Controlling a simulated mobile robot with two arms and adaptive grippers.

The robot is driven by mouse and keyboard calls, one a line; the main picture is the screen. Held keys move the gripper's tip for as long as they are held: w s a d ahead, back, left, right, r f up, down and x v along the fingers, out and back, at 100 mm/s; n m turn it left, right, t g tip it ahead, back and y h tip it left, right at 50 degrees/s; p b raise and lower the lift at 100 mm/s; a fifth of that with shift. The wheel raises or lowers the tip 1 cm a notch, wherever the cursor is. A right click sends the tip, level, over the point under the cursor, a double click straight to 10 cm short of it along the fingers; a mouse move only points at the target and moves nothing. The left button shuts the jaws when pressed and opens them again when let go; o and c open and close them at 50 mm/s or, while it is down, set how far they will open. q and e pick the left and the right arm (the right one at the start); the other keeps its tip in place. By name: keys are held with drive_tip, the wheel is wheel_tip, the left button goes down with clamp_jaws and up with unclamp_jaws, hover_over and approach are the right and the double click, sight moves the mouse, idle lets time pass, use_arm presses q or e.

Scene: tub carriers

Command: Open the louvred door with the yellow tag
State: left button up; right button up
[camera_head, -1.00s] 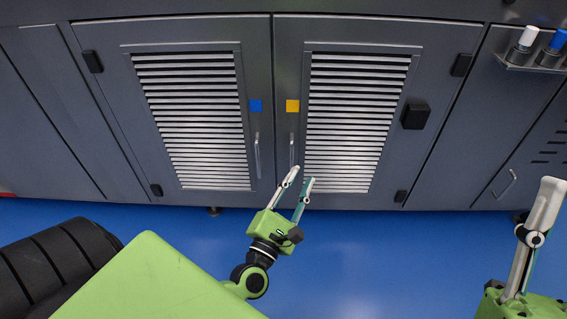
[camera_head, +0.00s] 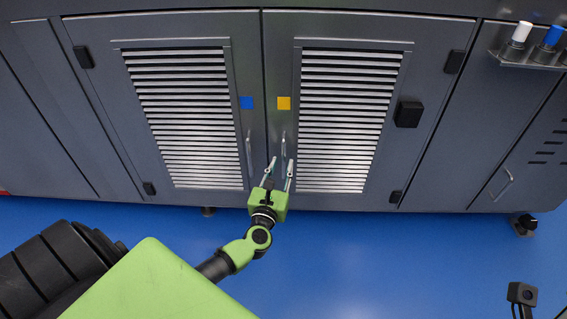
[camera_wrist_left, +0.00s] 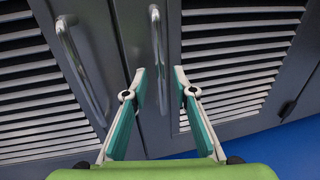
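The louvred door with the yellow tag (camera_head: 350,120) is the right one of a pair and is closed. Its yellow tag (camera_head: 284,103) sits near its upper left edge. Its upright bar handle (camera_head: 283,146) is below the tag, and it also shows in the left wrist view (camera_wrist_left: 157,50). My left gripper (camera_head: 279,162) is open, with its fingertips at the handle's lower end. In the left wrist view the open fingers (camera_wrist_left: 160,75) point at the handle, one to each side of its line; I cannot tell whether they touch it. My right gripper is out of view.
The left louvred door (camera_head: 190,120) has a blue tag (camera_head: 247,103) and its own handle (camera_head: 249,152), close beside. A black box (camera_head: 408,114) sits on the right door. A rack (camera_head: 530,60) holds bottles at upper right.

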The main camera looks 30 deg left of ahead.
use_arm(q)
drive_tip(key=shift+x, duration=1.35)
clamp_jaws()
